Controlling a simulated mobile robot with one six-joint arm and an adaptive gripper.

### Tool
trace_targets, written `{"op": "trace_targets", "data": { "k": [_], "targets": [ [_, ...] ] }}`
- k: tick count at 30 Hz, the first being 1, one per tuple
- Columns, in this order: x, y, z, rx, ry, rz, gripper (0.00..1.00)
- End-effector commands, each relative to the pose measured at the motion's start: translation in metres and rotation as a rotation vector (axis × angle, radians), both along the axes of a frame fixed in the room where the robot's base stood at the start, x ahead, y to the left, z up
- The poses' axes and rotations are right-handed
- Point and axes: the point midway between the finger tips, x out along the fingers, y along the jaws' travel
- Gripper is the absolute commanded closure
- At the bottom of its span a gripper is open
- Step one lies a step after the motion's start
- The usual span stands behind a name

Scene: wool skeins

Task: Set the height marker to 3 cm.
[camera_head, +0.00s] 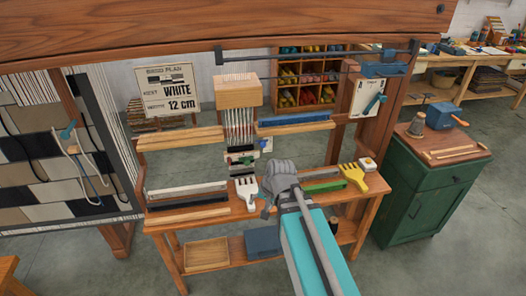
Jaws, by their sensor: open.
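I cannot clearly single out the height marker. A teal pointer-like piece (375,104) sits on a pale card (364,96) on the right post of the loom. A blue block (384,69) sits on the dark rail above it. Any scale markings are too small to read. A sign board (167,88) at the upper left shows "WHITE" and "12 cm". My gripper (277,184) is open, in front of the work table near its middle, below and left of the card and apart from it. Its fingertips are partly hidden by my arm.
The wooden work table (213,219) holds a white comb (247,192), a yellow comb (353,177) and several bars. A wooden beam (210,40) crosses the top. A green cabinet (428,205) stands at right. Bare floor (470,240) lies in front of it.

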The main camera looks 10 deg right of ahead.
Motion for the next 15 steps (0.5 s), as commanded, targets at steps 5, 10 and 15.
{"op": "trace_targets", "data": {
  "k": [5, 10, 15],
  "targets": [
    [0.050, 0.022, -0.020, 0.263, -0.117, -0.252, 0.23],
    [0.092, 0.032, -0.020, 0.543, -0.189, -0.506, 0.23],
    [0.131, 0.030, -0.016, 0.845, -0.222, -0.763, 0.23]
  ]
}}
